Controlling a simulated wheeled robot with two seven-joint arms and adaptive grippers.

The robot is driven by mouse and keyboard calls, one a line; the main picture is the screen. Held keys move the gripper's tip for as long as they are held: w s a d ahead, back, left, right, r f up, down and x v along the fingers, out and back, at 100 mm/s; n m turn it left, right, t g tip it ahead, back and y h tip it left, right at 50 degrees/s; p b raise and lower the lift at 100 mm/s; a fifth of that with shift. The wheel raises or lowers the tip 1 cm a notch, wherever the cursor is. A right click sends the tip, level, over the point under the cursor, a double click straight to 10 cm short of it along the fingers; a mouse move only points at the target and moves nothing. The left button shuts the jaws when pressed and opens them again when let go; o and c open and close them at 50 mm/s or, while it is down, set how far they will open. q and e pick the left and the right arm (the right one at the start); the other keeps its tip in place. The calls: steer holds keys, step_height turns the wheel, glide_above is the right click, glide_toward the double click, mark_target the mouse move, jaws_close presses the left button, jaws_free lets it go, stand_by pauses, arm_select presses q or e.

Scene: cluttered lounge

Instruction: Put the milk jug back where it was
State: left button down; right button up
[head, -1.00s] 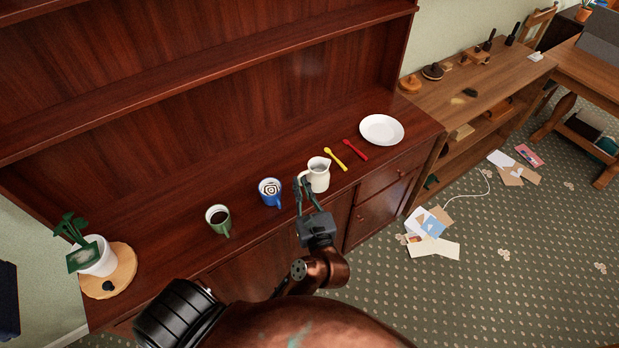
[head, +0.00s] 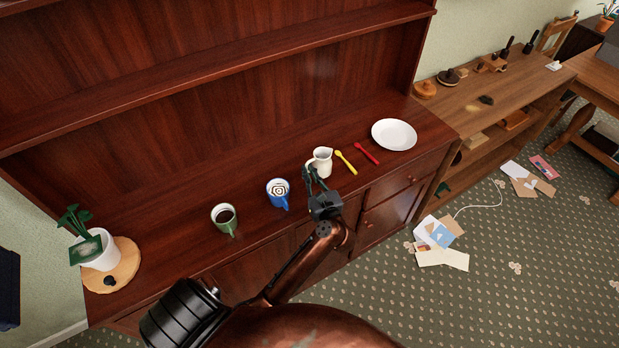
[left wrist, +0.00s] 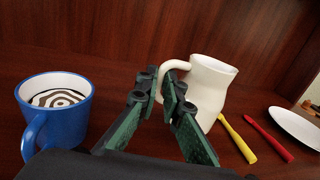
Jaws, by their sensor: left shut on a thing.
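The cream milk jug (head: 323,163) is upright at the dresser counter, between the blue mug (head: 278,192) and the yellow spoon (head: 346,161). My left gripper (head: 310,173) is at its left front side, shut on the jug's handle. In the left wrist view the jug (left wrist: 210,85) stands just beyond the fingers (left wrist: 162,84), with the handle looping down between them. A finger hides part of its base, so I cannot tell whether it touches the counter. My right gripper is not in view.
A green mug (head: 225,219) stands left of the blue mug. A red spoon (head: 367,154) and a white plate (head: 394,134) lie to the right. A potted plant (head: 99,250) is at the far left. The counter behind the jug is clear, below a shelf (head: 230,75).

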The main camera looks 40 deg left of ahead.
arm_select(q)
steer(key=shift+w+a+f, duration=0.1)
steer(key=shift+w+f, duration=0.15)
steer(key=shift+f, duration=1.55)
steer(key=shift+f+b, duration=0.1)
steer(key=shift+b, duration=0.2)
steer(key=c, duration=2.5)
jaws_free()
steer(key=shift+f, duration=0.15)
steer(key=shift+c, duration=0.2)
steer(key=o, duration=0.5)
steer(key=shift+c, duration=0.2)
steer(key=shift+r, duration=0.3)
steer(key=v, duration=1.2)
